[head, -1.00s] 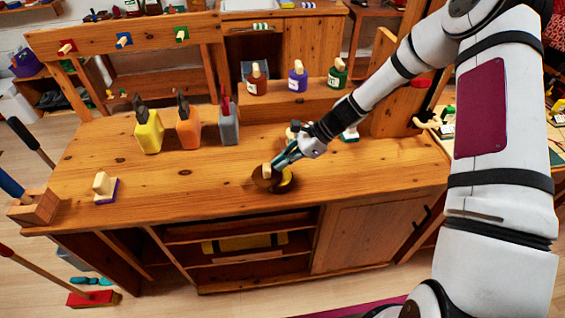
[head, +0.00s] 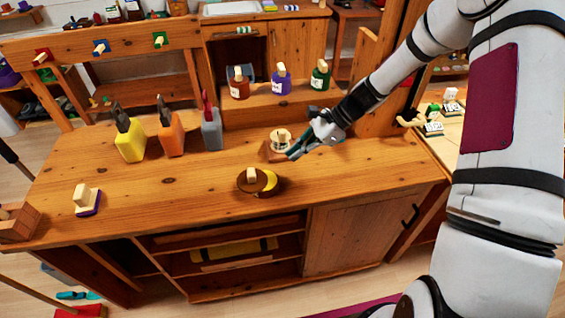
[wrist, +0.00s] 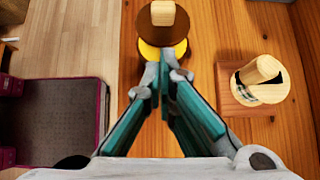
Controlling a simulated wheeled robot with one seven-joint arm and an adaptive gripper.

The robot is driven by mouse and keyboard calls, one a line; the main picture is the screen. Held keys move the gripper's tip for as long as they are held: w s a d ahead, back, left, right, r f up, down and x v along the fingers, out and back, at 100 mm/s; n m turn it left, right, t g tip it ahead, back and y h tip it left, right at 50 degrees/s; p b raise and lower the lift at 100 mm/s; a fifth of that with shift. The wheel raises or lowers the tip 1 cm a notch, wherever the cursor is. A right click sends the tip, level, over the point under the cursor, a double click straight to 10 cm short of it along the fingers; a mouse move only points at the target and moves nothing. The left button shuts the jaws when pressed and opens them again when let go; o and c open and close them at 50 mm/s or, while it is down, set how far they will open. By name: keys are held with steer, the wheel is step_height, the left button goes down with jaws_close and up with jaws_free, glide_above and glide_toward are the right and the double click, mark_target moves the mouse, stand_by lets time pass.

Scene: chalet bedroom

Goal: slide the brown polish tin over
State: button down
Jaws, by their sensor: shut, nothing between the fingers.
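The brown polish tin (head: 248,187), a round brown disc with a pale wooden knob, is near the front middle of the bench. It overlaps a yellow round piece (head: 271,181) on its right. In the wrist view the brown tin (wrist: 150,27) is at the top centre, with the yellow piece (wrist: 148,50) partly hidden behind my fingertips. My gripper (head: 291,156) is shut and empty, apart from the tin, behind it and to its right in the head view. The closed fingertips also show in the wrist view (wrist: 166,62).
A knobbed round piece on a square wooden base (head: 270,152) stands beside my gripper. Yellow (head: 131,146), orange (head: 171,141) and grey (head: 212,135) holders stand at the back left. A purple-edged block (head: 88,201) lies left. The bench (head: 180,205) is clear between block and tin.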

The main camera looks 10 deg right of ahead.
mark_target(239, 183)
steer(key=d+h+b, duration=0.5)
steer(key=h+b, duration=0.1)
steer(key=b, duration=0.1)
steer(key=x, duration=0.3)
steer(key=b+x, duration=0.1)
steer(key=x, duration=0.6)
steer(key=shift+s+a+f, duration=0.2)
steer(key=shift+s+a, duration=0.05)
steer(key=shift+s, duration=0.1)
steer(key=a, duration=0.2)
steer(key=shift+a+r, duration=0.15)
steer(key=shift+a, duration=0.1)
steer(key=shift+w+a, duration=0.1)
steer(key=shift+a, duration=0.65)
steer(key=a+p, duration=0.1)
steer(key=a, duration=0.4)
steer(key=a+p, duration=0.1)
steer(key=a, duration=0.4)
steer(key=a+p, duration=0.1)
steer(key=a, duration=0.4)
steer(key=shift+w, duration=0.3)
